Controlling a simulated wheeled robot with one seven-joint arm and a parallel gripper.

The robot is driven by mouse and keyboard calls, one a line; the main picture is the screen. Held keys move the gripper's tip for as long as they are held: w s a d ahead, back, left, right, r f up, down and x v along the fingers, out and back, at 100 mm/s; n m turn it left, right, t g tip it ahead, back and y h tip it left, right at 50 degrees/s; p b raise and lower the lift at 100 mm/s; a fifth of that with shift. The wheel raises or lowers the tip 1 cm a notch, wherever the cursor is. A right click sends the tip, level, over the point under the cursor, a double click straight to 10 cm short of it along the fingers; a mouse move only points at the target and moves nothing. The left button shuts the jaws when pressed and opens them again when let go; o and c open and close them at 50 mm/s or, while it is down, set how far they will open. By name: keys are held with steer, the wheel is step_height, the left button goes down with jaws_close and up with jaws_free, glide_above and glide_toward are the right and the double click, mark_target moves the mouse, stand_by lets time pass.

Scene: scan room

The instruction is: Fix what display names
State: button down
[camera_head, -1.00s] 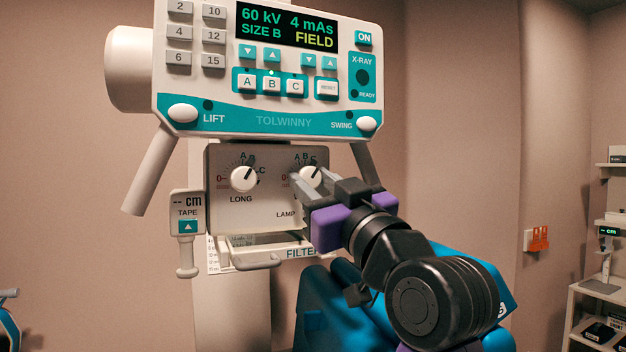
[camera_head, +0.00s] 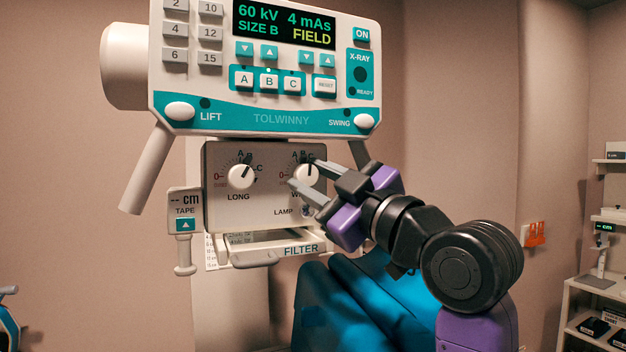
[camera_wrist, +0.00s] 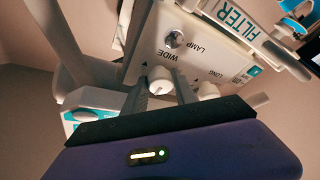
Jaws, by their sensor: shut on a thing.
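The display (camera_head: 284,24) reads "60 kV 4 mAs", "SIZE B" and, in yellow, "FIELD". Below the console is a white panel with a LONG knob (camera_head: 240,177) and a WIDE knob (camera_head: 307,175), each with a scale marked 0, A, B, C. The LONG pointer leans up and right, near B. The WIDE pointer also leans up and right, but fingers partly cover its scale, so its exact mark is unclear. My gripper (camera_head: 304,172) is shut on the WIDE knob, one finger on each side. The wrist view shows the WIDE knob (camera_wrist: 160,79) between the fingers.
Buttons A, B (camera_head: 268,82) and C sit under the display. A LAMP button, a FILTER tray (camera_head: 301,249) and a TAPE unit (camera_head: 185,212) are close by the knobs. A teal padded shape (camera_head: 340,310) lies below. Shelves (camera_head: 598,285) stand at the far right.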

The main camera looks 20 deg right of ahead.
steer(key=c, duration=1)
jaws_free()
steer(key=shift+s, duration=0.1)
steer(key=b+v, duration=0.2)
steer(key=v, duration=0.5)
steer(key=shift+s, duration=0.3)
steer(key=shift+d+f, duration=0.1)
steer(key=shift+f, duration=0.05)
